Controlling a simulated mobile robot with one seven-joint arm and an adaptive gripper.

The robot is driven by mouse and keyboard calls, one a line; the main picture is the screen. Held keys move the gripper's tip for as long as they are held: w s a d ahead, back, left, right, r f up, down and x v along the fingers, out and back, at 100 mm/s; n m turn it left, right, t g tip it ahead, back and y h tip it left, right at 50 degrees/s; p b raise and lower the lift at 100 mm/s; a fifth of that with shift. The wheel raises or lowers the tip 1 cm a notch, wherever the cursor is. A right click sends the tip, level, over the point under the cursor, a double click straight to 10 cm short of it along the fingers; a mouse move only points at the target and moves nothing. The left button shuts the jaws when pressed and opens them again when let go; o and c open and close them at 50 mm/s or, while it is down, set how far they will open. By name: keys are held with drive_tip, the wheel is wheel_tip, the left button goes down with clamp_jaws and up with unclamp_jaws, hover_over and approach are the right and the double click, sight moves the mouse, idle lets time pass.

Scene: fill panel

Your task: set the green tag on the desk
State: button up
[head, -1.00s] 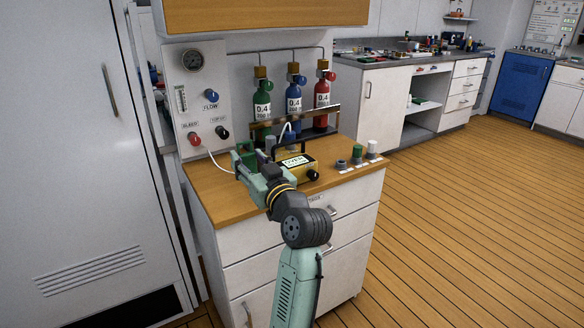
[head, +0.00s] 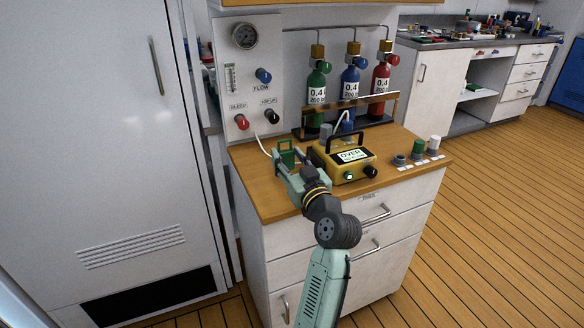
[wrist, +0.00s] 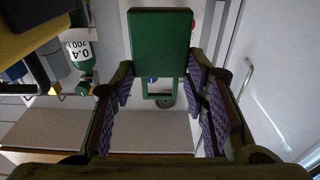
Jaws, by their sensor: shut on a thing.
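The green tag (head: 286,152) is held at the end of my gripper (head: 286,164), at the left of the wooden desk top (head: 261,198). In the wrist view, the tag (wrist: 160,42) is a flat green plate with an open green loop at one end. My gripper (wrist: 160,85) is shut on it, with purple pads on both sides. The tag looks close above the desk, left of the yellow meter; I cannot tell whether it touches the desk.
The yellow meter (head: 349,175) with a black handle stands right of my gripper. Green, blue and red bottles (head: 353,85) stand in a rack behind. A gauge panel (head: 248,75) rises behind left, its white hose near my gripper. Several small knobs (head: 417,148) stand at right.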

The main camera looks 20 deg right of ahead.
drive_tip(key=shift+f, duration=1.65)
drive_tip(key=shift+f, duration=0.2)
drive_tip(key=o, duration=0.9)
drive_tip(key=shift+o, duration=0.2)
drive_tip(key=shift+r, duration=0.1)
